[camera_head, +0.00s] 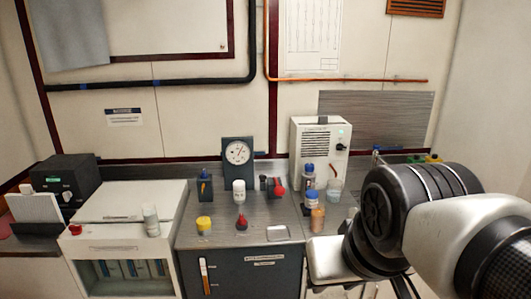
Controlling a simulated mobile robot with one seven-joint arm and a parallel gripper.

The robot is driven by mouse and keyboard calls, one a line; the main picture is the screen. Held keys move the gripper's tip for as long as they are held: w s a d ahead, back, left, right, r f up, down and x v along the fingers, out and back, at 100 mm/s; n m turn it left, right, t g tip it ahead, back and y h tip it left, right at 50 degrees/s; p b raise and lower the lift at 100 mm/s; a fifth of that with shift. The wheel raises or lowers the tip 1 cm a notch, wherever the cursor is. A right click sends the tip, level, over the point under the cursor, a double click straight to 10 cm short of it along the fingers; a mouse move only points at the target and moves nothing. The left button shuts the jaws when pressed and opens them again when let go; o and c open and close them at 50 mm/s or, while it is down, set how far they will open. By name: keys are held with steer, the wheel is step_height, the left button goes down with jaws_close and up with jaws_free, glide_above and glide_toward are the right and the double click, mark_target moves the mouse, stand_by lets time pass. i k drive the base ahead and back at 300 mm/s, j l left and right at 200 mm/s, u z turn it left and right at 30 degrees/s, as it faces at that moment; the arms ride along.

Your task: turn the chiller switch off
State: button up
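I cannot read any label that names the chiller. A white vented box (318,152) stands at the back right of the bench, with a small green light and a dark knob or switch (340,147) on its front. The knob's setting is too small to tell. My arm (390,225) fills the lower right, in front of and right of the box. A pale metal part (335,258) shows at its left end, well below the box. My gripper's fingers cannot be made out, so neither their opening nor anything held shows.
Bottles (312,200) and a clear beaker (334,188) stand before the box. A round gauge (238,152), a yellow-capped jar (204,225) and red-handled fittings (273,187) are further left. A dark cabinet (255,276) has an orange-marked handle. A black box (66,180) stands far left.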

mark_target(340, 146)
steer(key=i+l, duration=0.25)
steer(key=l, duration=0.2)
steer(key=i+l, duration=0.25)
steer(key=l, duration=0.15)
steer(key=i+l, duration=0.25)
steer(key=l, duration=0.2)
steer(key=i+l, duration=0.3)
steer(key=l, duration=0.15)
